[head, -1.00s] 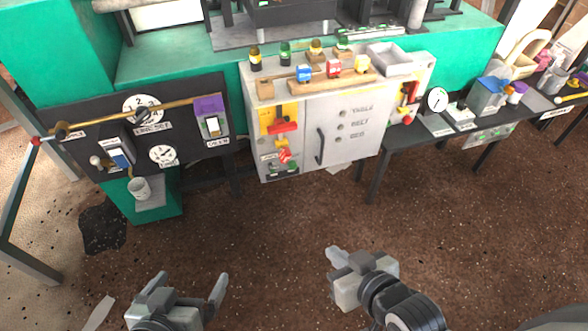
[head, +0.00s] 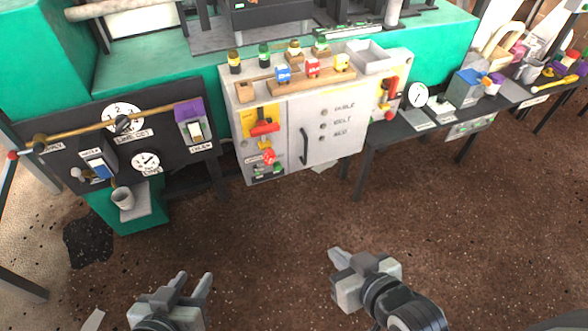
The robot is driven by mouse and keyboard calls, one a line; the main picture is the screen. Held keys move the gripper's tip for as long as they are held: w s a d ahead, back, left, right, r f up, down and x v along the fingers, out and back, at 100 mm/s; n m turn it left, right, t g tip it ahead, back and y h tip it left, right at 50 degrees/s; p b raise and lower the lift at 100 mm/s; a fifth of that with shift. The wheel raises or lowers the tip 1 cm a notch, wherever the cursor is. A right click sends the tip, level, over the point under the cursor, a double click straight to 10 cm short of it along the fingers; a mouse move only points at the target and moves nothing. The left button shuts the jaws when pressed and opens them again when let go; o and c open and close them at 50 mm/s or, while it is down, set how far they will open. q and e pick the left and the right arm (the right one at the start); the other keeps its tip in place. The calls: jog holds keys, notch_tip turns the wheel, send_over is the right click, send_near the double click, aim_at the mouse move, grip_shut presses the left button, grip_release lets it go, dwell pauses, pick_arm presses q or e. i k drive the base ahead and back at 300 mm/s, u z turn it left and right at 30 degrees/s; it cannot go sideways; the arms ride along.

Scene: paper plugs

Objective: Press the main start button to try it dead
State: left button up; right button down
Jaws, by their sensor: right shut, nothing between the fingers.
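A grey cabinet (head: 345,150) stands ahead, with a black handle and small round knobs or lamps beside labels on its door. At its lower left are a red knob (head: 268,157) and a small dark box with green on it (head: 268,172); its label is too small to read. I cannot tell which control is the main start button. My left gripper (head: 192,283) is low in the head view, its fingers apart and empty. My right gripper (head: 335,255) is shut and empty, in front of the cabinet and well short of it.
A black panel (head: 70,140) with dials and a brass bar is at left, above a mug (head: 122,198). Blocks and coloured bottles stand on the cabinet top. A dark bench (head: 410,130) runs to the right. The brown floor (head: 440,220) ahead is clear.

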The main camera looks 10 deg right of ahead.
aim_at(277, 167)
jog(key=z, duration=1.8)
jog(key=i, duration=0.8)
jog(key=u, duration=3.2)
